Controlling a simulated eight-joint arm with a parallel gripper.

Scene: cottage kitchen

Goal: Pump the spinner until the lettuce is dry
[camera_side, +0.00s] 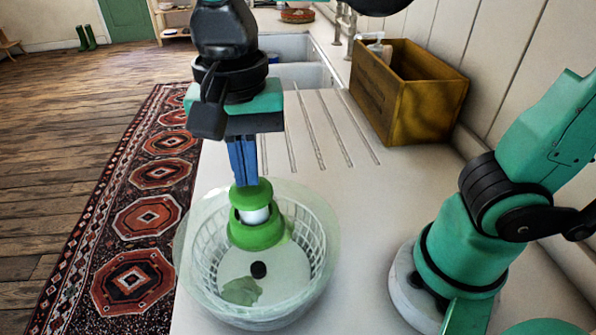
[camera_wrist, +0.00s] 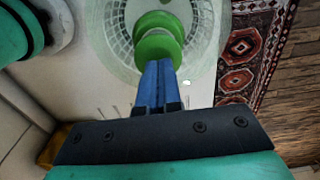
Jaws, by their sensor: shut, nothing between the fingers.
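The salad spinner (camera_side: 318,235) stands on the pale counter, a clear bowl and lid with a white slatted basket inside. Its green pump knob (camera_side: 252,196) stands up from the lid's green hub (camera_side: 257,232), with a white shaft showing between them. Lettuce (camera_side: 241,291) lies low in the basket as a green patch. A small black button (camera_side: 258,270) is on the lid. My gripper (camera_side: 247,180) points down with its blue fingers shut, empty, their tips at the top of the knob. The wrist view also shows the fingers (camera_wrist: 157,68) over the knob (camera_wrist: 160,25); exact contact is hard to tell.
A wooden crate (camera_side: 408,100) with a bottle in it stands against the wall at the back right. A sink (camera_side: 300,75) and drainer grooves lie behind the spinner. A patterned rug (camera_side: 145,215) covers the floor left of the counter edge.

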